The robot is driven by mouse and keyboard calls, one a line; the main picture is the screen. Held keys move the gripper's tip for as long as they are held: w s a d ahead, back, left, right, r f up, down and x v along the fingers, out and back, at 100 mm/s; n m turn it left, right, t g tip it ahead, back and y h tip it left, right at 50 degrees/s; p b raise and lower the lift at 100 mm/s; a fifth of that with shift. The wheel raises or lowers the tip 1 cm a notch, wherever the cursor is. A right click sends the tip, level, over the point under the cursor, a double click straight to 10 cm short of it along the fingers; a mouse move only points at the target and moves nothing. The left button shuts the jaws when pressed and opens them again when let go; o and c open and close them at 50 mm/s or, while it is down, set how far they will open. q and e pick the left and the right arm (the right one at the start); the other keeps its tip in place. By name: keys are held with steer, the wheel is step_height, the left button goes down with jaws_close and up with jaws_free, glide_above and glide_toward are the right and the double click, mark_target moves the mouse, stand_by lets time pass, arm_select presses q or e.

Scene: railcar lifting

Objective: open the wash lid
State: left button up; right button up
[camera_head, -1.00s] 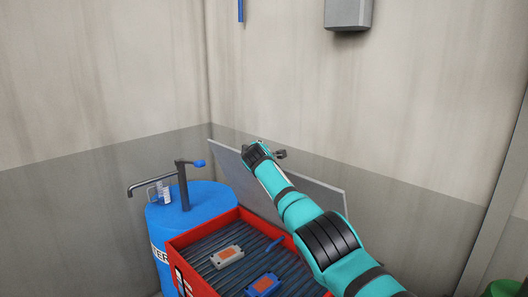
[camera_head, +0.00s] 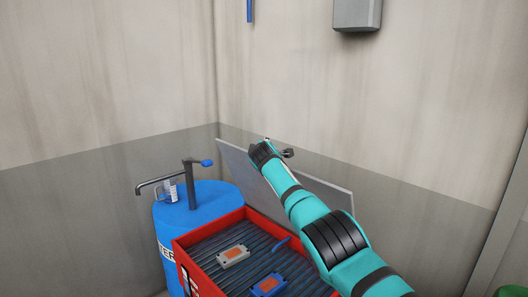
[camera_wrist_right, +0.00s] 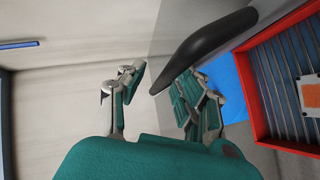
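The wash lid (camera_head: 318,190) is a flat grey panel. It stands raised and leaning back behind the red wash basin (camera_head: 208,252), whose inside is uncovered. My right gripper (camera_head: 272,150) is at the lid's upper edge, and my arm hides part of the panel. In the right wrist view the gripper's two fingers (camera_wrist_right: 162,82) are spread apart. A black handle (camera_wrist_right: 205,45) on the grey lid (camera_wrist_right: 180,22) has its near end between or just beyond the fingers; I cannot tell if they touch it. My left gripper is not in view.
A grey part (camera_head: 233,256) and a blue part (camera_head: 267,286), both with orange patches, lie on the basin's ribbed floor beside a blue tool (camera_head: 281,243). A blue barrel (camera_head: 215,200) with a pump stands at left. Walls close the corner behind the lid.

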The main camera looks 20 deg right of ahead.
steer(key=shift+s+f, duration=0.1)
steer(key=shift+s, duration=0.05)
steer(key=v, duration=1.1)
steer(key=shift+s+r, duration=0.25)
steer(key=shift+s, duration=0.1)
steer(key=shift+a, duration=0.1)
